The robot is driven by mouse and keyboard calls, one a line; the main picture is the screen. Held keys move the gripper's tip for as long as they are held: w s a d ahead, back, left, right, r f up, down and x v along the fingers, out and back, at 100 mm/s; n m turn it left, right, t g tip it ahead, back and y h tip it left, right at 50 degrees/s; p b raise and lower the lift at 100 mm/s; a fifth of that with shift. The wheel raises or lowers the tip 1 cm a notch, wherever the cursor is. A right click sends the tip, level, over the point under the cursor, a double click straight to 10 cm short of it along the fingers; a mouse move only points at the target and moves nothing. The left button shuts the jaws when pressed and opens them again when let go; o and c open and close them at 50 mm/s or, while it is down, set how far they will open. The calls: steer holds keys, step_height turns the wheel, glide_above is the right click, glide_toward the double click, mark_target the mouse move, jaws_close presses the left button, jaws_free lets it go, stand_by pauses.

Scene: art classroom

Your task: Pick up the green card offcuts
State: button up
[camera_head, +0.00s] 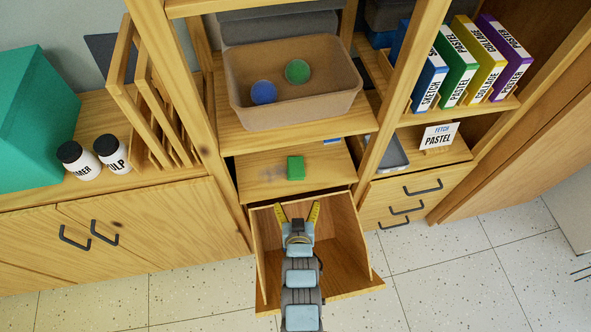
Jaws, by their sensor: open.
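A small green block (296,168), which may be the green card offcuts, lies on the wooden shelf (255,180) just above the pulled-out drawer. My gripper (298,208) is open, with its two yellow fingers spread apart and nothing seen between them. It is over the open drawer (340,245), in front of and below the green block and apart from it. The part of the drawer floor under my arm is hidden.
A brown tub (290,110) above holds a blue and a green round item. Upright posts flank the shelf. Two white jars (95,158) and a large green box (35,120) are at left.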

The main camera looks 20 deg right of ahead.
steer(key=b, duration=0.3)
glide_toward(296, 173)
steer(key=x, duration=0.4)
steer(key=shift+w+f, duration=0.25)
steer(key=shift+w, duration=0.05)
steer(key=shift+b+x, duration=1.05)
steer(key=shift+x, duration=0.9)
steer(key=shift+w+d+f, duration=0.15)
steer(key=shift+w+d, duration=0.2)
steer(key=shift+w, duration=0.25)
steer(key=c, duration=1.1)
